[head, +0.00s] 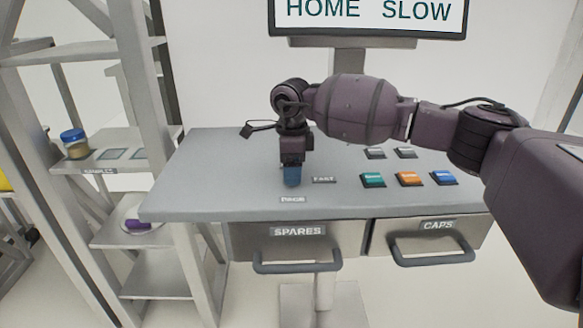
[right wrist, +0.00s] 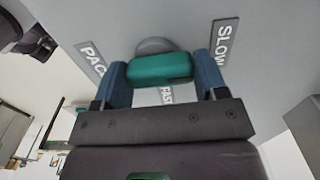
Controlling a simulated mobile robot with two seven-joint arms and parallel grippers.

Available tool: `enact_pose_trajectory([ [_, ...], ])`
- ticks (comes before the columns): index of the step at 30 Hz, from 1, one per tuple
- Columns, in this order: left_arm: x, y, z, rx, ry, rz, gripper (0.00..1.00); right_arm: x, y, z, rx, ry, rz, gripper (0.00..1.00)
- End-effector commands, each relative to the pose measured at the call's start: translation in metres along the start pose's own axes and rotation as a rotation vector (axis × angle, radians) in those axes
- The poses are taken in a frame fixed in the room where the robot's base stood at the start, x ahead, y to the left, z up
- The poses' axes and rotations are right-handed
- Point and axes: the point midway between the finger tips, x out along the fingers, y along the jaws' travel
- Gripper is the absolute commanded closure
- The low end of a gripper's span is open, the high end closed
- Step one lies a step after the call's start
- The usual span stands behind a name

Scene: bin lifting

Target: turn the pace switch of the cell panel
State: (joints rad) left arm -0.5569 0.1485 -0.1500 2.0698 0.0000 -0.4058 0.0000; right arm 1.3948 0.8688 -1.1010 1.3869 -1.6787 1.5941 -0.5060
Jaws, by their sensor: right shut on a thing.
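The pace switch shows in the right wrist view as a green knob (right wrist: 160,68) on a round grey base (right wrist: 155,46). My right gripper (right wrist: 160,72) has its two blue fingers on either side of the knob and is shut on it. In the head view my right gripper (head: 291,178) points down at the panel top (head: 230,165), behind the PACE label (head: 292,199), and hides the knob. The FAST label (head: 324,180) is just right of it. The SLOW label (right wrist: 225,42) shows in the right wrist view. The screen (head: 370,16) reads HOME SLOW. My left gripper is not in view.
Green (head: 373,180), orange (head: 409,179) and blue (head: 443,177) buttons sit right of the gripper, with two grey ones behind. Drawers marked SPARES (head: 297,243) and CAPS (head: 430,238) are below. A shelf rack (head: 85,53) with a jar (head: 75,144) stands at left.

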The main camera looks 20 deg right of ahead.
Motion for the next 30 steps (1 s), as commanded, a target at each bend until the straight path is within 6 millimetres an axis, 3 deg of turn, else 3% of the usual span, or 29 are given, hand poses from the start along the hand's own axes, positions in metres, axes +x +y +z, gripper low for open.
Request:
enact_pose_trajectory([
  [14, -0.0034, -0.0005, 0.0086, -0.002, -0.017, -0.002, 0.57, -0.0011, -0.0001, 0.0002, -0.014, -0.001, -0.001, 0.58],
  [15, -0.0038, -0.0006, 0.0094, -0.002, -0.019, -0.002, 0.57, -0.0012, -0.0001, 0.0002, -0.014, -0.001, -0.001, 0.30],
  [19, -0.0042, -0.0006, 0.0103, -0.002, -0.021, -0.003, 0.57, -0.0009, -0.0001, 0.0001, -0.013, -0.001, -0.001, 0.10],
  [30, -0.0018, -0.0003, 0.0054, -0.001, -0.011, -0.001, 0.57, -0.0055, -0.0002, 0.0001, -0.012, -0.001, -0.002, 0.08],
])
